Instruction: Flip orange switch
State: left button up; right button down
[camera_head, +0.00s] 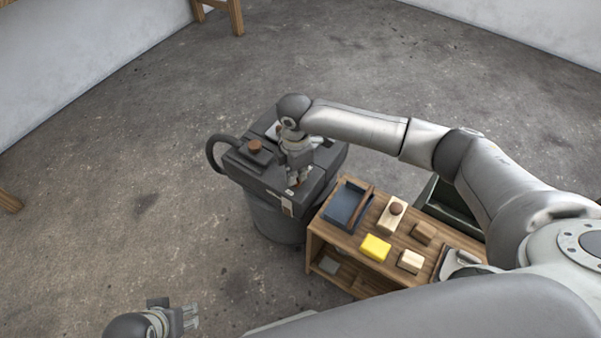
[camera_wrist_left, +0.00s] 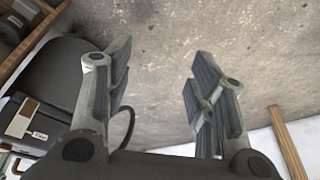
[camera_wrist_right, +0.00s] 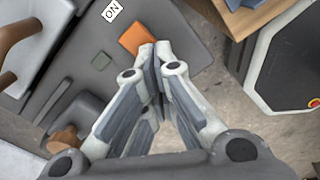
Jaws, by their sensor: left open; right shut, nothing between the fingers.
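The orange switch (camera_wrist_right: 135,38) is on the dark grey top of the vacuum-like machine (camera_head: 255,177), close to a white "ON" label (camera_wrist_right: 110,10). In the right wrist view my right gripper (camera_wrist_right: 157,50) is shut and empty, its fingertips at the lower right edge of the switch. I cannot tell whether they touch it. In the head view my right gripper (camera_head: 298,180) points down over the machine's front edge and hides most of the switch area. My left gripper (camera_head: 190,318) is open and empty above the floor at bottom left; its spread fingers show in the left wrist view (camera_wrist_left: 163,70).
A wooden bench (camera_head: 322,232) stands right of the machine, with a blue-grey tray (camera_head: 346,204), a yellow block (camera_head: 375,247) and several wooden items on it. A black hose (camera_head: 212,148) curves out at the machine's left. The floor left of the machine is clear.

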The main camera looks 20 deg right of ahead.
jog(key=shift+r+p, duration=0.9)
jog(key=shift+p, duration=0.15)
jog(key=shift+r+p, duration=0.7)
jog(key=shift+p, duration=0.15)
jog(key=shift+r+p, duration=0.45)
jog(key=shift+p, duration=0.05)
jog(key=shift+r+p, duration=0.45)
jog(key=shift+p, duration=0.15)
jog(key=shift+r+p, duration=0.35)
jog(key=shift+p, duration=0.05)
jog(key=shift+r, duration=0.15)
pick_arm(q)
jog(key=s+f, duration=0.5)
jog(key=f, duration=0.6)
jog(key=s+a+f+g, duration=0.1)
jog(key=s+f, duration=0.4)
jog(key=f, duration=0.6)
jog(key=shift+a+f+g, duration=0.15)
jog(key=shift+a+g, duration=0.1)
jog(key=shift+g, duration=0.05)
jog(key=shift+w, duration=0.15)
